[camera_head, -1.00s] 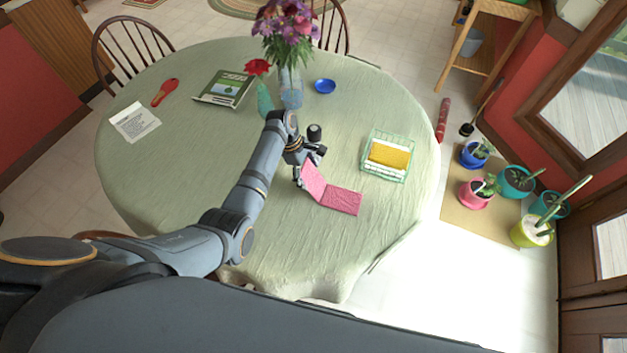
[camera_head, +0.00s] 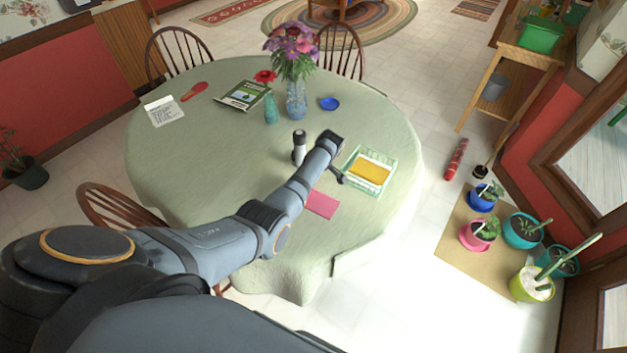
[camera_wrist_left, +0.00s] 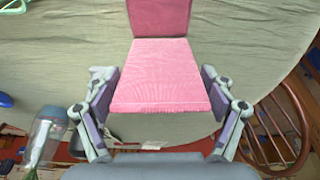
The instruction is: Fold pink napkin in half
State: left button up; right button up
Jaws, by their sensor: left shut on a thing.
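The pink napkin (camera_head: 321,204) lies on the green-covered round table (camera_head: 225,165), partly hidden by my left arm in the head view. In the left wrist view, its lighter pink half (camera_wrist_left: 160,75) is raised toward my left gripper and its darker half (camera_wrist_left: 160,16) lies flat, with a crease between them. My left gripper (camera_head: 338,172) is over the table between the napkin and the wire holder. In the left wrist view, my left gripper (camera_wrist_left: 160,100) has its fingers on both sides of the raised half and is shut on it. My right gripper is not in view.
A green wire holder (camera_head: 391,178) with yellow contents stands right of the gripper. A white-and-black shaker (camera_head: 299,148) is left of it. The table's left side is mostly clear.

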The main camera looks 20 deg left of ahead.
pick_arm(q)
jog(key=shift+s+f, duration=0.15)
jog(key=shift+f, duration=0.1)
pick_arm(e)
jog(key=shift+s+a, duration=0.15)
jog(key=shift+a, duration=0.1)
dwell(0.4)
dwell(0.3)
pick_arm(q)
jog(key=o, duration=0.6)
jog(key=shift+o, duration=0.2)
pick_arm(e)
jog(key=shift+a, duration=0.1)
pick_arm(q)
jog(key=shift+r, duration=0.1)
jog(key=v, duration=1.2)
